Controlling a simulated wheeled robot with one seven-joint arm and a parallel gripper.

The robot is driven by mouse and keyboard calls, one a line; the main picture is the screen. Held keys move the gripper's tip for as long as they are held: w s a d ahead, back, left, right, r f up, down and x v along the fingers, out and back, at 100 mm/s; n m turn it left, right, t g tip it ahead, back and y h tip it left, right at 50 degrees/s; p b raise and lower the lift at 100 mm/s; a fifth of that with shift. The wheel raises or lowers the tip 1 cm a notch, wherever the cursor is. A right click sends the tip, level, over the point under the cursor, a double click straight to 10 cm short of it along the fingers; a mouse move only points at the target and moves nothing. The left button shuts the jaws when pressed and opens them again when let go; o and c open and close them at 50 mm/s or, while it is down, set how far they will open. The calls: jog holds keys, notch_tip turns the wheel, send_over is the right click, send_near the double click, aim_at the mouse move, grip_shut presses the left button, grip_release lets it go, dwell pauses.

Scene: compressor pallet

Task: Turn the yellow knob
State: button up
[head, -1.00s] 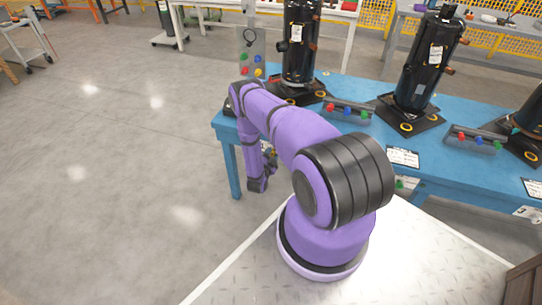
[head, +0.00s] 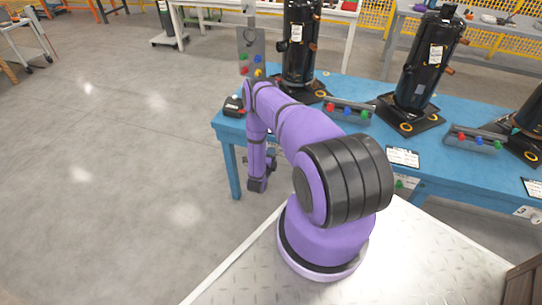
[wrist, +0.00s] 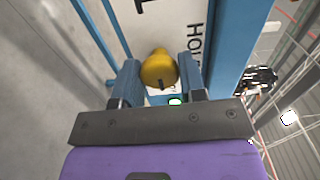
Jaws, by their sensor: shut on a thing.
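The yellow knob (wrist: 158,68) is round and sits between the two blue fingers of my gripper (wrist: 160,76) in the wrist view. My gripper is shut on it. The knob is mounted by a pale surface with black lettering, partly readable as "HOL". In the head view my gripper is low beside the front left of the blue table, mostly hidden behind my arm. The knob cannot be made out there.
The blue table (head: 345,85) carries black compressors (head: 299,45) and button boxes (head: 348,109). A grey panel with coloured buttons (head: 251,50) stands at its left end. A black device (head: 233,106) lies on the left corner. The floor to the left is clear.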

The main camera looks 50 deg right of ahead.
jog(key=shift+a+f, duration=0.1)
dwell(0.4)
jog(key=o, duration=0.9)
jog(key=v, duration=1)
jog(key=shift+s+a, duration=0.2)
jog(key=shift+a, duration=0.15)
